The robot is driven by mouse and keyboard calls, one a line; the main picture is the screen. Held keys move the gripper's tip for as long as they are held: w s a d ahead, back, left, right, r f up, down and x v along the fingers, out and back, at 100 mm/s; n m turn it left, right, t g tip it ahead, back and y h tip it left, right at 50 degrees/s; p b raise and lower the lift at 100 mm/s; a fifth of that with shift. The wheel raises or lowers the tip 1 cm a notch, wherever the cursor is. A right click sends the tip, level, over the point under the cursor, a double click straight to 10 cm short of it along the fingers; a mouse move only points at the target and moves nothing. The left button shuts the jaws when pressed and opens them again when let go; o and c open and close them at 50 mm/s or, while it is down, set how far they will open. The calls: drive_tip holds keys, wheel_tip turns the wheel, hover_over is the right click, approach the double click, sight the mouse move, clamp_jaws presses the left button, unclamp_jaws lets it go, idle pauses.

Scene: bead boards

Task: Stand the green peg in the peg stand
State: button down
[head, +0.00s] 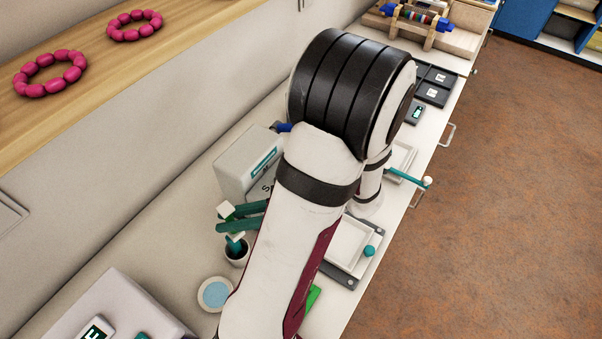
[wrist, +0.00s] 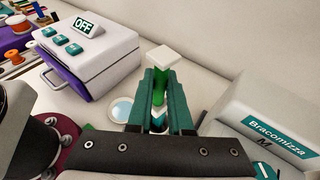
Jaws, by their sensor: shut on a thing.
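My gripper (head: 221,218) has teal fingers, which also show in the wrist view (wrist: 160,74). It is shut on the green peg (wrist: 159,88), which has a white square cap above the fingertips; the cap shows in the head view as part of the peg (head: 226,209). A small dark cup with a pale rim (head: 237,256) stands just below the fingers, with a teal and white piece at its mouth. I cannot tell whether this cup is the peg stand or whether the peg touches it. A white and teal chevron shape shows low between the fingers in the wrist view.
A pale box (head: 246,163) stands behind the gripper; a white dish with a light blue centre (head: 215,293) lies in front. A tray with a teal ball (head: 369,250) is right of my arm. A white box marked OFF (wrist: 85,50) stands left in the wrist view.

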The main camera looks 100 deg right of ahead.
drive_tip(key=s+d+f+m+g+h, duration=0.1)
drive_tip(key=s+d+m+g+h, duration=0.4)
drive_tip(key=s, duration=0.4)
drive_tip(key=s+d+m+g+h, duration=0.35)
drive_tip(key=s+m+h, duration=0.3)
drive_tip(key=s, duration=0.25)
drive_tip(key=s+d+f+m+g, duration=0.4)
drive_tip(key=s+d+f+g, duration=0.1)
drive_tip(key=d, duration=0.1)
drive_tip(key=f, duration=0.5)
drive_tip(key=d+f, duration=0.1)
drive_tip(key=f, duration=0.2)
drive_tip(key=shift+f, duration=0.1)
drive_tip(key=shift+f, duration=0.1)
drive_tip(key=c, duration=0.8)
unclamp_jaws()
drive_tip(key=shift+c, duration=0.2)
